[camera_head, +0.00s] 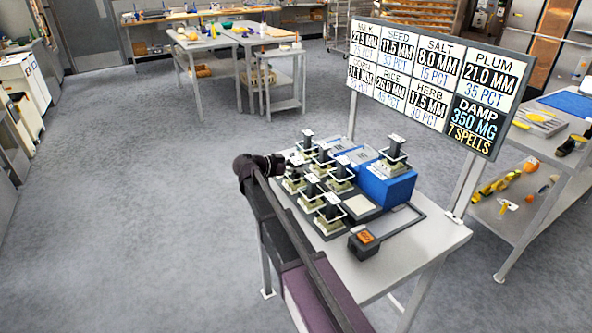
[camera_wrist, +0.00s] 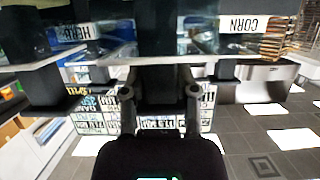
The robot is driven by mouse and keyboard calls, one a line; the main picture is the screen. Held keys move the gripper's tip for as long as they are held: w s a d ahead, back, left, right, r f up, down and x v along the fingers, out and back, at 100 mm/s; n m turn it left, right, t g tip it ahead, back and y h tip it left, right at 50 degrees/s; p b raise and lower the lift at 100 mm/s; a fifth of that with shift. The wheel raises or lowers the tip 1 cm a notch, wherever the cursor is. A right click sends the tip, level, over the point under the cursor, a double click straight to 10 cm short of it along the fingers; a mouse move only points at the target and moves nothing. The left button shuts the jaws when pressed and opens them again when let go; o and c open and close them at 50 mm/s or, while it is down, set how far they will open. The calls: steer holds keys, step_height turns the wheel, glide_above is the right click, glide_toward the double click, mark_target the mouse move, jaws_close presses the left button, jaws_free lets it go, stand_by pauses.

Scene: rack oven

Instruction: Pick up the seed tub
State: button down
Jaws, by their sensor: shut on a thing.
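Several small pale tubs, each with a dark upright post and a white-rimmed collar, stand close together on the grey table, one of them a front tub (camera_head: 330,214). Their names are too small to read in the head view. My gripper (camera_head: 288,162) is at the left edge of this group, shut on the tub (camera_head: 293,183) there. In the wrist view, which is upside down, my gripper (camera_wrist: 161,92) has its fingers around a dark part in the middle. The held tub's own label is hidden.
A blue box (camera_head: 385,187) with another tub on top stands right of the group. A small dark device with an orange top (camera_head: 363,242) sits at the front. A sign board (camera_head: 437,82) rises behind the table (camera_head: 405,265). Open floor lies to the left.

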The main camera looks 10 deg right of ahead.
steer(key=shift+r+p, duration=4.75)
steer(key=shift+r, duration=0.15)
steer(key=shift+r, duration=0.15)
step_height(320, 180, up, 7)
steer(key=p, duration=0.7)
step_height(320, 180, down, 7)
steer(key=b, duration=0.7)
stand_by(0.3)
